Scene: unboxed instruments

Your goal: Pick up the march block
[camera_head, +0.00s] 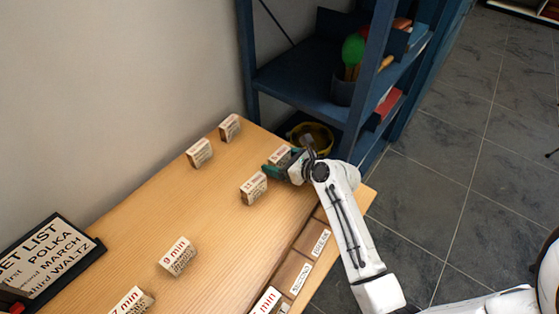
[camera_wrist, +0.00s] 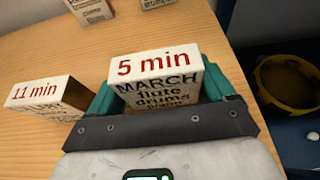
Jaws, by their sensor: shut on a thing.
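The march block (camera_wrist: 155,66) is a cream block with "5 min" in red on top and "MARCH flute drums" on its face in the wrist view. In the head view the march block (camera_head: 279,155) shows near the far right end of the wooden table. My gripper (camera_wrist: 160,98), with green fingers on either side of the block, is shut on it. In the head view my gripper (camera_head: 284,163) partly hides the block. I cannot tell whether the block touches the table.
An "11 min" block (camera_wrist: 46,97) stands close left of my gripper. Several other blocks, including a "9 min" block (camera_head: 177,256), stand on the table (camera_head: 215,225). A set list sign (camera_head: 45,258) is at left. Labelled slots (camera_head: 300,257) line the right edge. A blue shelf (camera_head: 300,75) stands behind.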

